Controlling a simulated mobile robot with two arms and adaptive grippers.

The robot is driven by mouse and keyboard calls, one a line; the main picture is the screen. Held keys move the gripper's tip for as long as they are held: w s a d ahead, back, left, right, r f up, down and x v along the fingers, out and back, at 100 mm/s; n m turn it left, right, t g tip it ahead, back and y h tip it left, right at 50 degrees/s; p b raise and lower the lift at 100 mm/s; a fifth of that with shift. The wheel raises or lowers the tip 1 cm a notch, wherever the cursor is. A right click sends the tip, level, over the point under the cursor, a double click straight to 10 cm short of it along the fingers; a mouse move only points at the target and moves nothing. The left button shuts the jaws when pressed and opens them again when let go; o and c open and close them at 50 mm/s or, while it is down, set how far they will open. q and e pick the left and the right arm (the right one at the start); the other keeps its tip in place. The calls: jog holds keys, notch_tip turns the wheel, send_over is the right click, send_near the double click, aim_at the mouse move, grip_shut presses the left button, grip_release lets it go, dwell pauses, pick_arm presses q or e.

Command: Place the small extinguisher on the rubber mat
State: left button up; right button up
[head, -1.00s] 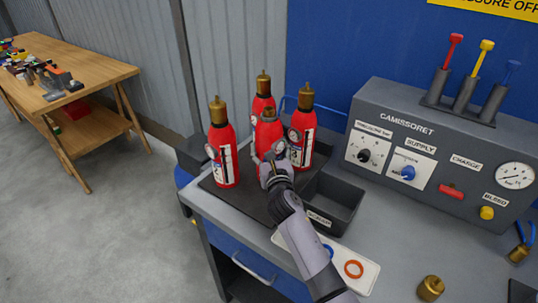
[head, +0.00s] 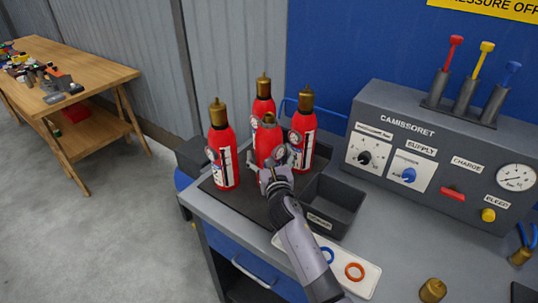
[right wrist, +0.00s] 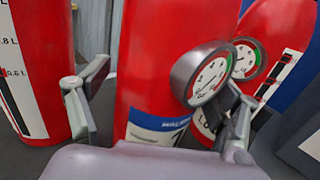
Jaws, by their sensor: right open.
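The small extinguisher (head: 268,143) is red with a brass top and stands upright at the front middle of a group of red extinguishers. Its lower part is hidden behind my right gripper (head: 275,168), and I cannot see its base. The dark rubber mat (head: 248,206) lies under the group on the bench. In the right wrist view, the open fingers of my right gripper (right wrist: 165,90) are apart on either side of the small extinguisher (right wrist: 165,60), with its round gauge (right wrist: 208,78) near the right finger. My left gripper is not in view.
Taller extinguishers stand close at the left (head: 222,150), behind (head: 263,102) and at the right (head: 302,135). A grey open bin (head: 345,203) sits right of the mat. The grey charging panel (head: 440,140) stands behind it. A white tray (head: 371,279) with rings lies in front.

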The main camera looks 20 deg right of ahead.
jog(key=shift+r, duration=0.15)
jog(key=s+a, duration=0.1)
jog(key=s, duration=1.1)
jog(key=shift+a, duration=0.25)
